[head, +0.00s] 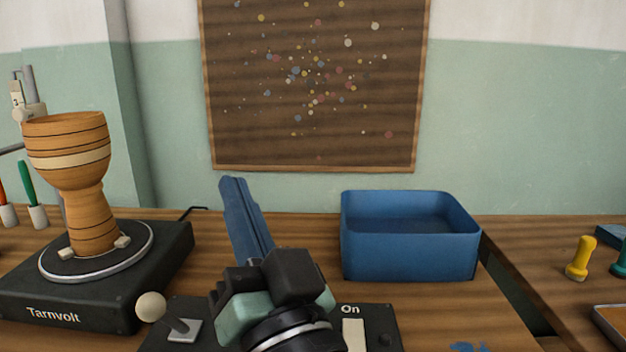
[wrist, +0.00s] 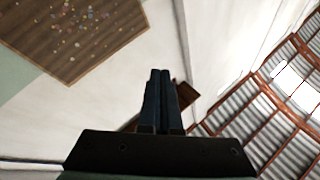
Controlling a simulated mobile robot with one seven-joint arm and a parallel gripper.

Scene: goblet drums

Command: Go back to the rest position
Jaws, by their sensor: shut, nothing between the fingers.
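My gripper (head: 234,182) rises in the lower middle of the head view, its blue fingers pointing up and away over the table. In the wrist view my gripper (wrist: 160,72) shows its two fingers pressed together with nothing between them. The wrist camera looks up past the fingers at the wall and roof. My gripper appears apart from the drum and the blue box in the head view.
A wooden goblet drum (head: 92,215) stands upright on a black turntable (head: 85,312) at left. A control panel with a lever (head: 178,322) and an "On" switch (head: 354,334) lies in front. An open blue box (head: 410,252) stands right. A speckled board (head: 315,85) hangs behind.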

